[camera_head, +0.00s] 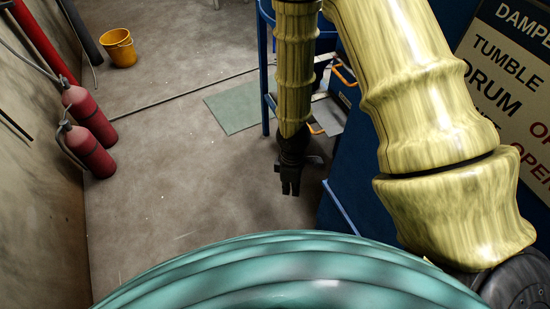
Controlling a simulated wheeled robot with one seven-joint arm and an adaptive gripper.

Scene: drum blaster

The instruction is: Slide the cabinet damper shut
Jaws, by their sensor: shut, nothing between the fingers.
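The blue cabinet (352,175) stands at the right, partly hidden behind my yellow arm. Two small orange handles show near it: an upper one (345,74) and a lower one (317,129) beside a grey plate (327,114). I cannot tell for sure which of these belongs to the damper, or how far it is open. My gripper (291,192) is shut and empty, pointing down over open floor. In the picture it lies left of the cabinet and below the lower handle, apart from both.
A sign (495,75) with partly hidden words about a damper and drum is at the right. A blue frame leg (265,90) stands behind my gripper. A green mat (233,112), red extinguishers (88,150) and a yellow bucket (118,48) are left. The middle floor is clear.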

